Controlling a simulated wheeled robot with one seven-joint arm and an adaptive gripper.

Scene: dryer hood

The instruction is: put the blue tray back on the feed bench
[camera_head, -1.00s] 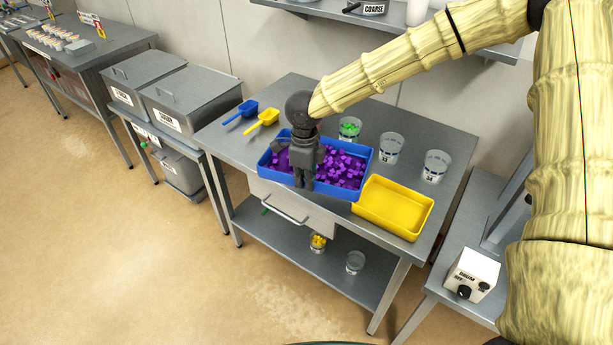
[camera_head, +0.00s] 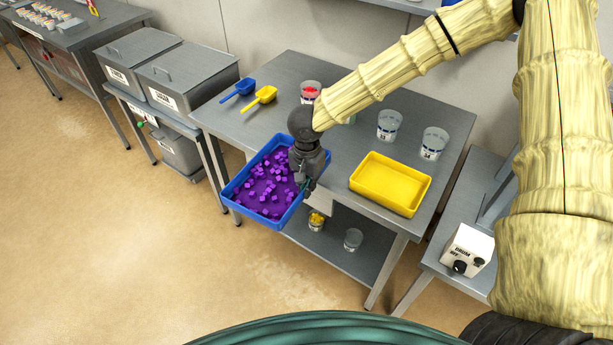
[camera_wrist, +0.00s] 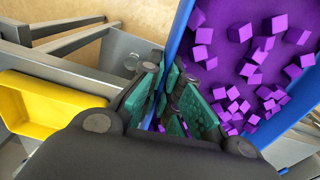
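The blue tray (camera_head: 250,214), holding many small purple cubes, hangs turned askew at the front left edge of the steel bench (camera_head: 335,135) with the yellow tray on it. Much of it juts out past that edge over the floor. My gripper (camera_head: 306,185) is at the tray's right side. In the wrist view the green finger pads (camera_wrist: 165,105) stand on both sides of the tray's blue wall (camera_wrist: 182,32), pinching it. The purple cubes lie inside to the right. I cannot tell which bench is the feed bench.
A yellow tray (camera_head: 391,184) is on the bench's right. Clear cups (camera_head: 390,125) and a cup of red pieces (camera_head: 311,92) stand behind. Blue (camera_head: 238,90) and yellow (camera_head: 260,98) scoops lie at the back left. Grey lidded bins (camera_head: 188,78) stand left.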

